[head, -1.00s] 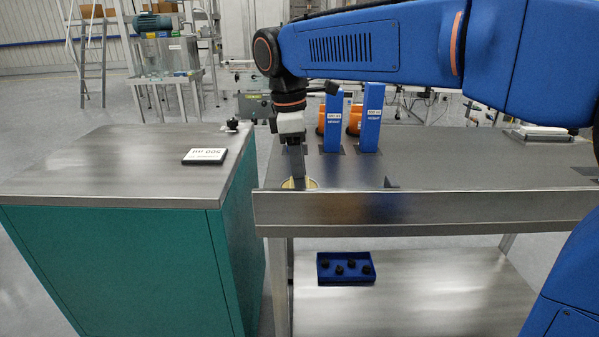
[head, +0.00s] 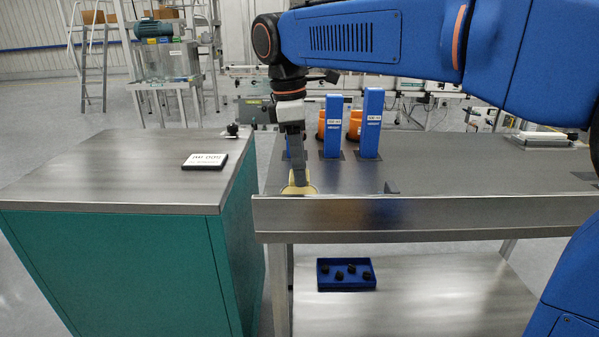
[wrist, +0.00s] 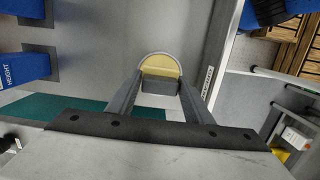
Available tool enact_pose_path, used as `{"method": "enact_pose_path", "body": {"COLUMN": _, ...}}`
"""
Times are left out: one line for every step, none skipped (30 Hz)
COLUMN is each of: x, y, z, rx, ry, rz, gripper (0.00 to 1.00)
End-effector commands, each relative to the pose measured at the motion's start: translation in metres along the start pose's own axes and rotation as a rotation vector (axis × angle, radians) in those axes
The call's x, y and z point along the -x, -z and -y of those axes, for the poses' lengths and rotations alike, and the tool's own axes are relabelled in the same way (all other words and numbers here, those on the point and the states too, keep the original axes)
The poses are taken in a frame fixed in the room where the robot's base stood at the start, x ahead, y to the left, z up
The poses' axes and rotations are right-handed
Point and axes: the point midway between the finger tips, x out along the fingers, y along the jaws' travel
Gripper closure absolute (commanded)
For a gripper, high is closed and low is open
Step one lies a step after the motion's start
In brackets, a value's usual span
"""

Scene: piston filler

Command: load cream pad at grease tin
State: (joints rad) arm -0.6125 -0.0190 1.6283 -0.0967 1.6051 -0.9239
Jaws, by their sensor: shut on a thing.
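My gripper (head: 298,180) points down over the round grease tin (head: 313,190) at the near left corner of the steel bench. In the wrist view the fingers (wrist: 160,92) are shut on a small grey block, which I take to be the cream pad (wrist: 160,87). The tin, with yellow grease inside and a pale rim (wrist: 160,54), lies just beyond the pad in that view. The pad covers part of the tin. I cannot tell if its underside touches the grease.
A raised steel lip (head: 430,212) runs along the bench front. Blue posts (head: 368,125) stand behind the gripper, with orange parts beside them. A teal cabinet (head: 110,260) with a small sign (head: 205,161) is at left. A blue tray (head: 346,287) sits on the lower shelf.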

Motion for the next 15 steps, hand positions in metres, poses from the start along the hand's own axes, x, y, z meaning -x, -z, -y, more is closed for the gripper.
{"method": "enact_pose_path", "body": {"x": 0.003, "y": 0.0, "z": 0.0, "rx": 0.0, "ry": 0.0, "rz": 0.0, "gripper": 0.72}}
{"method": "enact_pose_path", "body": {"x": 0.005, "y": -0.001, "z": 0.0, "rx": 0.0, "ry": 0.0, "rz": 0.0, "gripper": 0.72}}
{"method": "enact_pose_path", "body": {"x": 0.008, "y": -0.001, "z": 0.0, "rx": 0.0, "ry": -0.001, "rz": 0.0, "gripper": 0.72}}
{"method": "enact_pose_path", "body": {"x": 0.01, "y": -0.001, "z": 0.0, "rx": 0.0, "ry": -0.001, "rz": -0.001, "gripper": 0.72}}
{"method": "enact_pose_path", "body": {"x": 0.012, "y": -0.001, "z": 0.0, "rx": 0.0, "ry": -0.001, "rz": -0.001, "gripper": 0.72}}
{"method": "enact_pose_path", "body": {"x": 0.015, "y": -0.002, "z": 0.0, "rx": 0.0, "ry": -0.001, "rz": -0.001, "gripper": 0.72}}
{"method": "enact_pose_path", "body": {"x": 0.016, "y": -0.002, "z": 0.0, "rx": 0.0, "ry": -0.001, "rz": -0.001, "gripper": 0.72}}
{"method": "enact_pose_path", "body": {"x": 0.018, "y": -0.002, "z": 0.0, "rx": 0.0, "ry": 0.0, "rz": 0.0, "gripper": 0.72}}
{"method": "enact_pose_path", "body": {"x": 0.021, "y": -0.003, "z": 0.0, "rx": 0.0, "ry": 0.0, "rz": 0.0, "gripper": 0.72}}
{"method": "enact_pose_path", "body": {"x": 0.023, "y": -0.003, "z": 0.0, "rx": 0.0, "ry": -0.001, "rz": -0.001, "gripper": 0.72}}
{"method": "enact_pose_path", "body": {"x": 0.025, "y": -0.003, "z": 0.0, "rx": 0.0, "ry": -0.001, "rz": -0.001, "gripper": 0.72}}
{"method": "enact_pose_path", "body": {"x": 0.027, "y": -0.003, "z": 0.0, "rx": 0.0, "ry": -0.001, "rz": -0.001, "gripper": 0.72}}
{"method": "enact_pose_path", "body": {"x": 0.029, "y": -0.003, "z": 0.0, "rx": 0.0, "ry": -0.001, "rz": -0.001, "gripper": 0.72}}
{"method": "enact_pose_path", "body": {"x": 0.03, "y": -0.004, "z": 0.0, "rx": 0.0, "ry": -0.001, "rz": -0.001, "gripper": 0.72}}
{"method": "enact_pose_path", "body": {"x": 0.032, "y": -0.004, "z": 0.0, "rx": 0.0, "ry": 0.0, "rz": 0.0, "gripper": 0.72}}
